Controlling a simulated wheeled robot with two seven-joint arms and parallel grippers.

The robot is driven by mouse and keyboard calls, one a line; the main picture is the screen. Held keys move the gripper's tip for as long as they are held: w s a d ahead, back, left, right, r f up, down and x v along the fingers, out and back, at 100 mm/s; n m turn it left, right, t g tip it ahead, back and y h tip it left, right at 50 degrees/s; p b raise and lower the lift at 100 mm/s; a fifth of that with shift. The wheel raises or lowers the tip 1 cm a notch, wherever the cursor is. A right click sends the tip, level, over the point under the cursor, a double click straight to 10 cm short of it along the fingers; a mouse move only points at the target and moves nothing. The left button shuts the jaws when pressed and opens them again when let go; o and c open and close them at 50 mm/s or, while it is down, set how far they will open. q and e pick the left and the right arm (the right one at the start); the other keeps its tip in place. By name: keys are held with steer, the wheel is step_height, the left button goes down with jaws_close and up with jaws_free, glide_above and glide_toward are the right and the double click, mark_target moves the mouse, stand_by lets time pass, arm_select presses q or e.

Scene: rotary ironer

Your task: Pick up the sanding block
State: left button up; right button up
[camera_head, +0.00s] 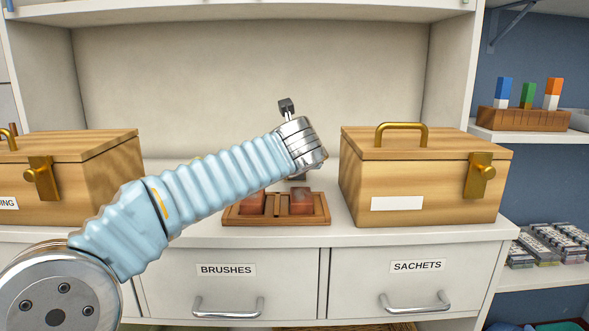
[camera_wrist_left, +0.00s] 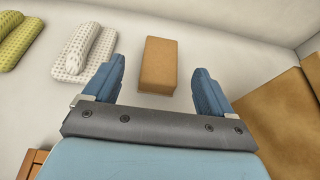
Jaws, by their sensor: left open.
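A plain tan-brown block, which looks like the sanding block (camera_wrist_left: 158,65), lies on the pale shelf in the left wrist view. My left gripper (camera_wrist_left: 160,68) is open, with one blue finger to each side of the block and a gap on both sides. The block lies beyond the palm and is not held. In the head view my left arm hides the block, and its gripper is mostly behind the wrist. My right gripper is in neither view.
A green textured roll (camera_wrist_left: 18,41) and a white dotted one (camera_wrist_left: 86,50) lie left of the block. A wooden box (camera_head: 421,192) stands close on the right, another (camera_head: 95,170) at left. A tray (camera_head: 276,221) with two reddish blocks sits at the shelf's front.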

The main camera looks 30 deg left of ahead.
arm_select(q)
steer(key=x, duration=0.7)
steer(key=shift+d+f, duration=0.15)
steer(key=shift+c, duration=0.4)
steer(key=c, duration=1)
